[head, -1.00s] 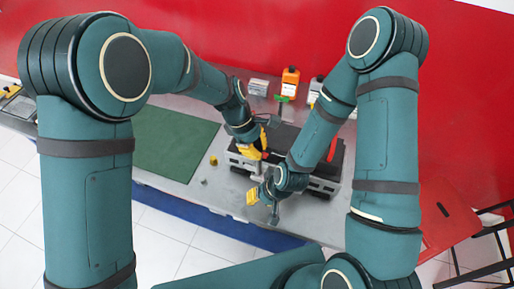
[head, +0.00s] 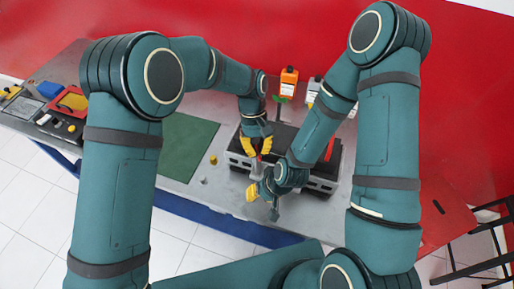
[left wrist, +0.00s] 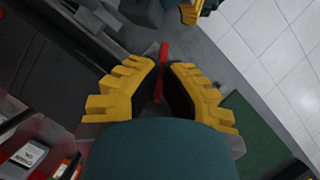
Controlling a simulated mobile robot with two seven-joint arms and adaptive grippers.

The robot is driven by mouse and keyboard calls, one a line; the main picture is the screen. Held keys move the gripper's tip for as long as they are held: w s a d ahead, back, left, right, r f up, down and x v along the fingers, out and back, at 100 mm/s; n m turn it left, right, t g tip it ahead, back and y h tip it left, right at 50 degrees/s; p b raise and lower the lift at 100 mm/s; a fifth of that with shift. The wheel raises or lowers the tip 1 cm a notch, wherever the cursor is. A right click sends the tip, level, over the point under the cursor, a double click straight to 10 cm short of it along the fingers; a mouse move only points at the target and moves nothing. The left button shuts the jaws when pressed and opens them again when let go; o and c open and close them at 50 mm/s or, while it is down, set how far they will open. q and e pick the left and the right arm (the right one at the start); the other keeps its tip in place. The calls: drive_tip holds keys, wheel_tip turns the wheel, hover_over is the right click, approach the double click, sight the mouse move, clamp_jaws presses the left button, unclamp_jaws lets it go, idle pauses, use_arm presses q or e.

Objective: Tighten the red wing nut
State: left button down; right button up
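The red wing nut (left wrist: 162,58) shows in the left wrist view as a thin red piece in the gap between my left fingertips, with space visible on both sides. My left gripper (head: 258,148) points down over the front of the grey fixture (head: 294,179) in the head view. Its yellow fingers (left wrist: 165,68) are partly open, and I see no clear contact with the nut. My right gripper (head: 259,197) is low at the fixture's front edge, with one yellow finger showing. Its grip is hidden; only part of it shows in the left wrist view (left wrist: 191,13).
A green mat (head: 189,146) lies left of the fixture, with a small yellow piece (head: 213,160) beside it. Orange (head: 289,76) and grey boxes stand behind. A red tray (head: 72,102) and small parts are at the far left. My right arm crosses the fixture's right side.

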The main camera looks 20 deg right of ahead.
use_arm(q)
drive_tip(key=m+y, duration=0.1)
drive_tip(key=m, duration=0.2)
drive_tip(key=m+y, duration=0.1)
drive_tip(key=m, duration=0.2)
drive_tip(key=shift+s+d+f+t+y, duration=0.1)
drive_tip(key=shift+d+t+y, duration=0.05)
drive_tip(key=shift+t+y, duration=0.15)
use_arm(e)
drive_tip(key=shift+f, duration=0.25)
use_arm(q)
drive_tip(key=shift+m, duration=0.4)
drive_tip(key=c, duration=1.1)
unclamp_jaws()
drive_tip(key=shift+c, duration=0.2)
drive_tip(key=v, duration=1.2)
